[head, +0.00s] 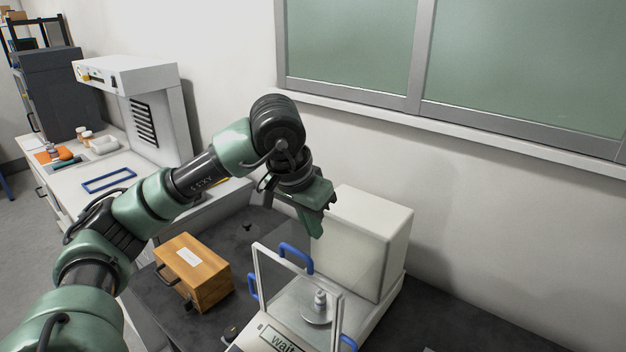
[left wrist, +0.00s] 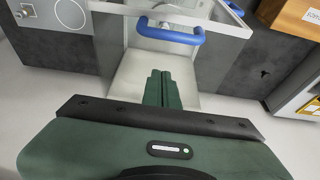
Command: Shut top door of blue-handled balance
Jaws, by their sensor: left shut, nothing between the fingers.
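The blue-handled balance (head: 365,235) stands on the dark table, with a tall white housing at its back and a clear, pale-framed weighing chamber in front. A blue handle (head: 296,255) sits at the chamber's upper rear, near the housing; it also shows in the left wrist view (left wrist: 170,32). Two more blue handles (head: 253,287) sit lower on the chamber. I cannot tell exactly how far the top door is open. My left gripper (head: 316,232) is shut and empty above the balance, beside the housing. In the wrist view its fingertips (left wrist: 160,74) point toward the handle, apart from it.
A small metal weight (head: 320,298) stands on the round pan. The display (head: 283,339) reads "wait". A wooden box (head: 193,270) stands left of the balance. The wall and window ledge (head: 440,118) lie behind. Dark table to the right is mostly clear.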

